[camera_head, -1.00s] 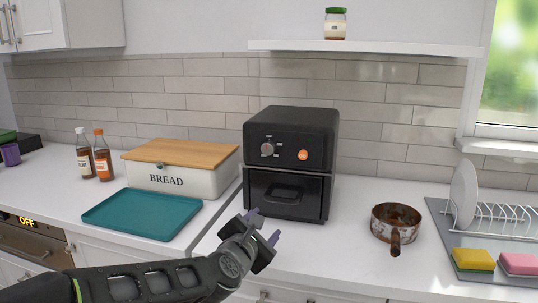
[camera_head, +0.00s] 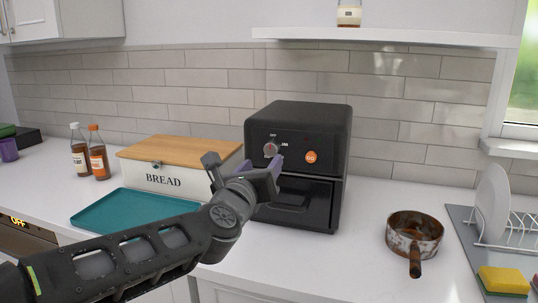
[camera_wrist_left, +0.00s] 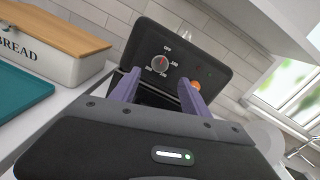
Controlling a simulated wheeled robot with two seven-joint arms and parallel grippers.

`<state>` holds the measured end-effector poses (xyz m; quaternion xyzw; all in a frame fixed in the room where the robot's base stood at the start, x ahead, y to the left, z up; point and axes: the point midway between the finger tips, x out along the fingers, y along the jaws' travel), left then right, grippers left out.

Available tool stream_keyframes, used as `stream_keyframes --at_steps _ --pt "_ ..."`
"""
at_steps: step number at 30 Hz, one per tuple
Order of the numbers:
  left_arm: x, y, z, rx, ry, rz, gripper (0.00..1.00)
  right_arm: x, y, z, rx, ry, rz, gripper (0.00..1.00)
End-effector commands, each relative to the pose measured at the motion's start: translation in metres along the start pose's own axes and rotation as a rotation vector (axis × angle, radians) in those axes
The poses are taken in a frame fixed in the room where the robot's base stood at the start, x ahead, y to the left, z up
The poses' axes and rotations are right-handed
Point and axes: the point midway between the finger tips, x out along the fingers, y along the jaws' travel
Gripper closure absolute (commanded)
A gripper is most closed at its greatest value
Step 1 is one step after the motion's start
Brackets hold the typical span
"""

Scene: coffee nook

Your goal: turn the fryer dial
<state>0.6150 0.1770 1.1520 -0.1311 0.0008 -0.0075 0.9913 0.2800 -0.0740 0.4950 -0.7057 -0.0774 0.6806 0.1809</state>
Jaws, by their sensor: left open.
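The black fryer (camera_head: 300,130) stands on the counter against the tiled wall. Its round grey dial (camera_head: 271,150) with a red mark sits on the upper front panel, left of an orange badge. In the left wrist view the dial (camera_wrist_left: 160,64) is ahead, beyond the fingertips. My left gripper (camera_head: 244,164) is open and empty, in front of the fryer and just below the dial. In the left wrist view its two purple fingers (camera_wrist_left: 160,84) are spread apart, with the dial showing between and beyond them. They look apart from the dial. My right gripper is not seen.
A bread box (camera_head: 180,178) with a wooden lid and a teal tray (camera_head: 110,210) are left of the fryer. Two bottles (camera_head: 88,158) stand farther left. A rusty pot (camera_head: 414,236) and a dish rack (camera_head: 490,225) are to the right. A shelf (camera_head: 390,36) hangs above.

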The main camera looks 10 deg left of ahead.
Motion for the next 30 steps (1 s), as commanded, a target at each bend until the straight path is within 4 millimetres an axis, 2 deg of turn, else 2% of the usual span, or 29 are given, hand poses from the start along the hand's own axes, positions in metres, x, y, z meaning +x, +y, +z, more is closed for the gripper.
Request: stream_keyframes --at_steps 9,13,24,30 --pt "0.048 0.0 0.001 0.001 0.002 0.001 0.46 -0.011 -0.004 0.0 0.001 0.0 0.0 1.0" --pt "0.062 0.0 0.001 0.001 0.001 0.001 0.46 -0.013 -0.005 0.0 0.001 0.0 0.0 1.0" --pt "0.068 0.001 0.0 0.001 0.0 0.001 0.47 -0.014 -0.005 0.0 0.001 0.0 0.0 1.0" --pt "0.068 0.001 0.0 0.001 0.0 0.0 0.63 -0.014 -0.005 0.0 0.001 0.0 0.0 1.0"
